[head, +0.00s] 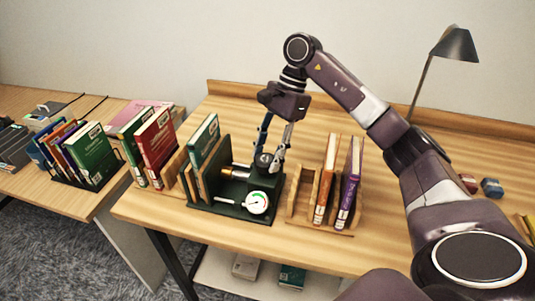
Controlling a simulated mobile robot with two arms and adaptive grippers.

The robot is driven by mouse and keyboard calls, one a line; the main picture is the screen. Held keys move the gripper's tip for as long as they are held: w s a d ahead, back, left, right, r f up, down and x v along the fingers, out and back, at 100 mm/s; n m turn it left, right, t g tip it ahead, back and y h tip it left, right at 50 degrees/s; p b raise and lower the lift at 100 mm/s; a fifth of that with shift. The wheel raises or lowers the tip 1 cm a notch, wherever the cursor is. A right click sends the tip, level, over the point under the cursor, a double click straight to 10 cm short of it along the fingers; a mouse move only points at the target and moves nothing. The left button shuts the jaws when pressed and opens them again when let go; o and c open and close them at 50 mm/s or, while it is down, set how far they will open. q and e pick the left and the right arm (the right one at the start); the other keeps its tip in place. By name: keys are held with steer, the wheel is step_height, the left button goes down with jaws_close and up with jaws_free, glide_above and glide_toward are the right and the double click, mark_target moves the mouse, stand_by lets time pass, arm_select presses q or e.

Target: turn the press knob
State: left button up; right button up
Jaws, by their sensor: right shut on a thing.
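The green press (230,204) stands on the wooden desk, with a round white gauge (257,203) on its front. A green book (204,142) stands upright between its wooden boards at the left end. The press knob (263,161) is a dark round top on the right block of the press. My right gripper (268,162) comes down from above and is shut on the knob, its fingers at the knob's sides. The fingers partly hide the knob. My left gripper is not in view.
Right of the press, a wooden rack (300,201) holds an orange book (326,179) and a purple book (349,183). Red and green books (157,145) stand to the left. A desk lamp (456,45) stands at the back right.

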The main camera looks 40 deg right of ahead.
steer(key=shift+s+f+m+t+b, duration=0.15)
steer(key=shift+m+t+b, duration=0.4)
steer(key=shift+m, duration=0.55)
steer(key=m+t+b, duration=0.1)
steer(key=m, duration=0.2)
steer(key=shift+b, duration=0.35)
steer(key=m+t+h, duration=0.1)
steer(key=m, duration=0.2)
steer(key=m+t+b, duration=0.1)
steer(key=m, duration=0.2)
steer(key=shift+s+a+h, duration=0.1)
steer(key=shift+s+h, duration=0.05)
steer(key=shift+h, duration=0.25)
steer(key=m+h, duration=0.1)
steer(key=m, duration=0.1)
steer(key=m+b, duration=0.1)
steer(key=m, duration=0.2)
steer(key=shift+a+r+t+h, duration=0.15)
steer(key=shift+r+t+h, duration=0.05)
steer(key=shift+t+h, duration=0.2)
steer(key=shift+a+m+h, duration=0.1)
steer(key=shift+m+h, duration=0.4)
steer(key=shift+m, duration=0.9)
steer(key=shift+a+m+h, duration=0.1)
steer(key=shift+m+h, duration=0.4)
steer(key=shift+m, duration=0.9)
steer(key=shift+d, duration=0.1)
steer(key=o, duration=1.2)
steer(key=shift+c, duration=0.2)
